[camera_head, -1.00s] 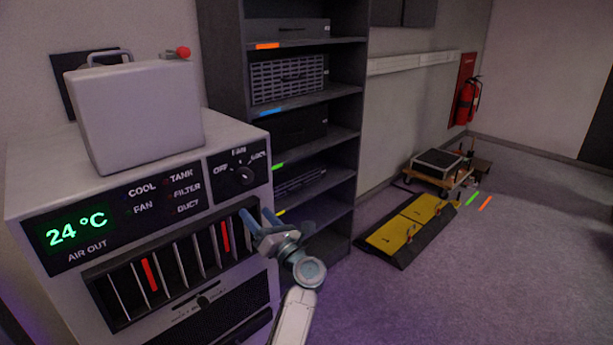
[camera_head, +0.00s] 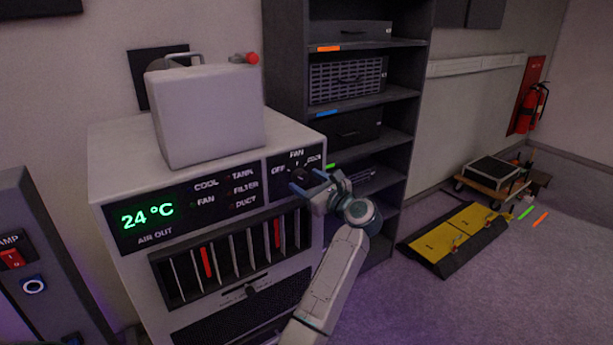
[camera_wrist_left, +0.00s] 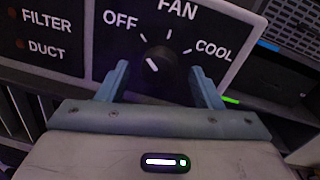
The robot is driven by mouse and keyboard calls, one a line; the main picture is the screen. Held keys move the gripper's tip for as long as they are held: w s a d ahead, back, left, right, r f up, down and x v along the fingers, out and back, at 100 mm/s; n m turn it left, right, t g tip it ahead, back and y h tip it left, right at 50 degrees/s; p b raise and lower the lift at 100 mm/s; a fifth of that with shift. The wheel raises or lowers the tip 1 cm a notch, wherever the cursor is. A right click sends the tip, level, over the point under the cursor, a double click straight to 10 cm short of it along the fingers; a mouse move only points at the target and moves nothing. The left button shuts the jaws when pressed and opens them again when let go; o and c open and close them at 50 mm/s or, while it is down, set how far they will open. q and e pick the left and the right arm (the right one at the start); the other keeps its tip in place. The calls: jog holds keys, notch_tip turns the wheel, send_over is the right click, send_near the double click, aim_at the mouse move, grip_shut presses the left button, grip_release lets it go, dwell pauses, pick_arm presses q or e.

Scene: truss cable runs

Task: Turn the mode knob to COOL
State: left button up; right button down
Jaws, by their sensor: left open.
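The mode knob (camera_head: 300,174) is a round black dial on the air unit's dark panel. In the left wrist view the knob (camera_wrist_left: 159,63) has OFF at its left, FAN above and COOL at its right. Its white mark sits on the left, OFF side. My left gripper (camera_head: 307,181) is open in front of the knob and partly hides it in the head view. In the wrist view its two fingers (camera_wrist_left: 159,75) stand left and right of the knob with gaps showing. My right gripper is out of view.
The air unit (camera_head: 115,150) shows 24 °C and a small green light by FAN. A dark shelf rack (camera_head: 395,150) is close at the right. A panel with a red switch (camera_head: 12,258) stands at the left.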

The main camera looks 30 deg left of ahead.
pick_arm(q)
jog(key=shift+w+a, duration=0.15)
jog(key=shift+a, duration=0.3)
jog(key=c, duration=1)
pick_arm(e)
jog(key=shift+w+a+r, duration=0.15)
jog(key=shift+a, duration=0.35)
